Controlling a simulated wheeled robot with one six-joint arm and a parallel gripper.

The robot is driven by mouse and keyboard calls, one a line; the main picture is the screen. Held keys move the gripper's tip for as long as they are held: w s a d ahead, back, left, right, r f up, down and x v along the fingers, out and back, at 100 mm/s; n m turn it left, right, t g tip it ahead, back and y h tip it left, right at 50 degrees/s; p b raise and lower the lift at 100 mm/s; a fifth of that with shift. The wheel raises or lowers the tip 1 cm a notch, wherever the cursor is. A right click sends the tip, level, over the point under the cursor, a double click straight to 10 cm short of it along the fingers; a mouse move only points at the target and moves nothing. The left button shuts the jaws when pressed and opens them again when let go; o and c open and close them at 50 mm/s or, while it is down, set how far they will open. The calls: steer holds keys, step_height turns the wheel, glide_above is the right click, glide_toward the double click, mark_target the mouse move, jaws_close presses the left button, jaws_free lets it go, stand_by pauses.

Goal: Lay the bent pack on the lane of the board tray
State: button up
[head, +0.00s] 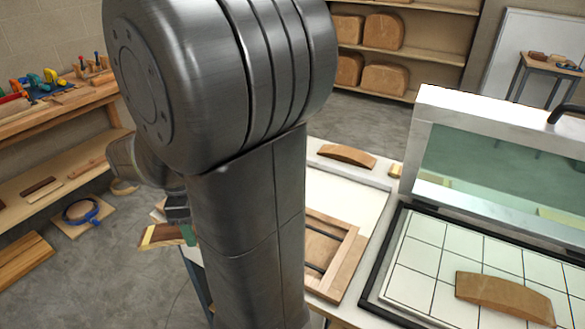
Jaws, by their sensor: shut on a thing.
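My gripper (179,218) shows just left of my large grey arm link, beyond the table's left side. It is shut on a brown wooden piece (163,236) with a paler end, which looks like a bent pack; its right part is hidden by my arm. A curved brown wooden pack (505,296) lies on the gridded white plate at the right. Another curved wooden piece (346,155) lies at the far edge of a white board (352,196). I cannot tell for certain which surface is the board tray's lane, since my arm hides much of the table.
A press-like box (424,135) with a raised glass-fronted lid stands behind the gridded plate (420,257). A wooden frame (347,262) with dark rods lies right of my arm. A workbench (70,100) with tools and a lower shelf stands at the left. Grey floor lies between.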

steer(key=w+d+r+m+p, duration=0.3)
steer(key=w+d+m+p, duration=0.1)
steer(key=w+d, duration=1.1)
steer(key=w+d+f+m+p, duration=0.1)
steer(key=w+d+m, duration=0.15)
steer(key=d, duration=0.75)
steer(key=w+d+m+p, duration=0.1)
steer(key=w+d, duration=0.2)
steer(key=d, duration=0.8)
steer(key=shift+n, duration=0.25)
steer(key=f, duration=0.4)
steer(key=f+p, duration=0.1)
steer(key=f, duration=0.4)
steer(key=shift+w+a+f+p, duration=0.1)
steer(key=shift+a+f+p, duration=0.1)
steer(key=shift+f+p, duration=0.1)
steer(key=shift+f, duration=0.25)
steer(key=o, duration=1)
steer(key=shift+r, duration=0.1)
